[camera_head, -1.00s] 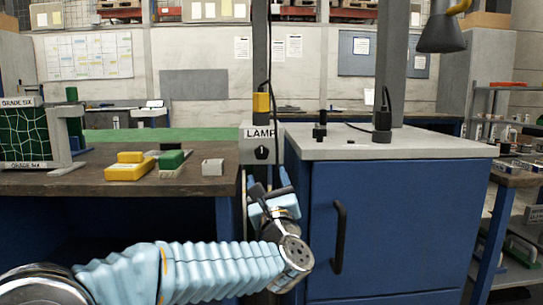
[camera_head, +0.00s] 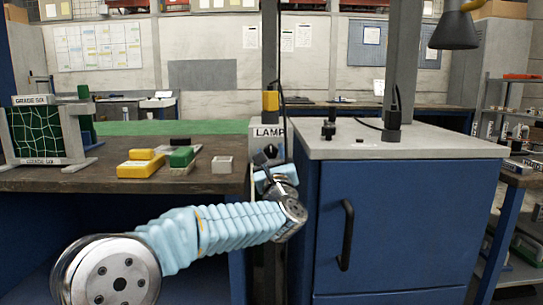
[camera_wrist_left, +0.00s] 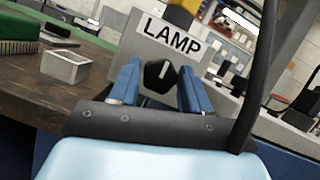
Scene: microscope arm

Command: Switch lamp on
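A grey switch box (camera_head: 258,144) labelled LAMP is on the post between the two benches. Its black rotary knob (camera_head: 270,151) faces me. In the left wrist view the knob (camera_wrist_left: 160,76) carries a pale mark and stands nearly upright. My left gripper (camera_head: 272,166) is just in front of and below the box. Its two blue fingers (camera_wrist_left: 159,88) are apart, one on each side of the knob, with gaps showing; contact is not visible. A grey hanging lamp (camera_head: 455,30) is at the upper right, with no visible glow. My right gripper is out of view.
A blue cabinet (camera_head: 400,225) is close on the right. A black cable (camera_wrist_left: 255,85) hangs right of the fingers.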

